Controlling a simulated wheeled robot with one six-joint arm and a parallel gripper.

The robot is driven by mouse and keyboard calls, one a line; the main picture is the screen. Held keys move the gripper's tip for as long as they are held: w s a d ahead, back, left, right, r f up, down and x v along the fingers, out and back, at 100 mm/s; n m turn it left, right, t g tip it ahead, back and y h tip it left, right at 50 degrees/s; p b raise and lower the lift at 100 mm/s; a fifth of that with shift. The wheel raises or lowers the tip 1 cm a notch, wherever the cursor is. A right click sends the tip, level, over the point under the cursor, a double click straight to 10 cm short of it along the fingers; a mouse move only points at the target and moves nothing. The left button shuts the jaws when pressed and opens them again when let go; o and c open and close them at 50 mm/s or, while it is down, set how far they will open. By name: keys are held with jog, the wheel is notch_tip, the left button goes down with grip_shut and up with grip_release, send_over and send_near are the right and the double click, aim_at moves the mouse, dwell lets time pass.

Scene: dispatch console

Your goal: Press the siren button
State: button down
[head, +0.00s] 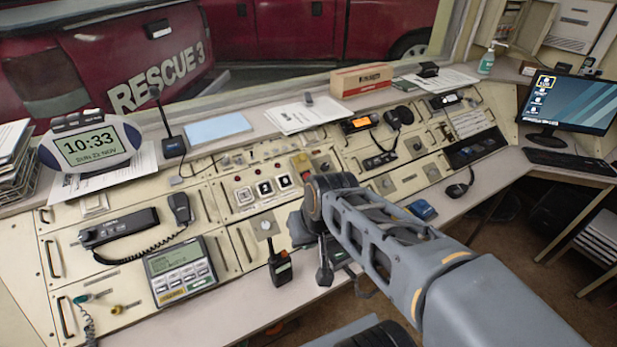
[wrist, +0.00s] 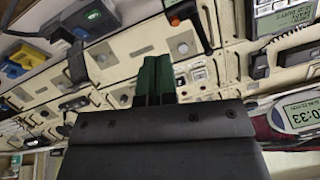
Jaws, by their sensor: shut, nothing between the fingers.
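The icons are too small for me to tell which is the siren. The row also shows small in the upside-down wrist view (wrist: 199,75), just right of my fingers. My gripper (wrist: 155,75) has its dark green fingers together and empty. In the head view my arm stands right of the buttons and hides part of the panel. I see no contact with a button.
A handheld radio (head: 281,265) stands upright at the console's front edge. A yellow-based knob (head: 301,163) sits behind the buttons. A desk microphone (head: 172,143), a corded handset (head: 120,228) and a keypad unit (head: 181,272) lie to the left. A monitor (head: 570,102) is far right.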

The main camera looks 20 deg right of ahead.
aim_at(301, 172)
jog(key=w+a+m+t+y+b, duration=0.1)
jog(key=w+m+t+y, duration=0.3)
jog(key=w+m+y, duration=0.55)
jog(key=w+d+f+m+t+h, duration=0.2)
jog(key=w+d+m+t+h, duration=0.4)
jog(key=w+d+m, duration=0.6)
jog(key=w+d+t, duration=0.1)
jog(key=w+d, duration=0.1)
jog(key=w, duration=0.2)
jog(key=shift+d+f+t+h+b, duration=0.3)
jog(key=shift+d+h+b, duration=0.05)
jog(key=shift+d, duration=0.05)
jog(key=shift+w+f+m, duration=0.1)
jog(key=shift+m, duration=0.15)
jog(key=w+f+b, duration=0.1)
jog(key=f, duration=0.1)
jog(key=w+f+b, duration=0.2)
jog(key=f, duration=0.1)
jog(key=shift+w+a+f, duration=0.2)
jog(key=shift+a+f, duration=0.05)
jog(key=shift+f, duration=0.1)
jog(key=shift+w+a+f+b, duration=0.1)
jog(key=shift+w+f+b, duration=0.6)
jog(key=shift+b, duration=0.45)
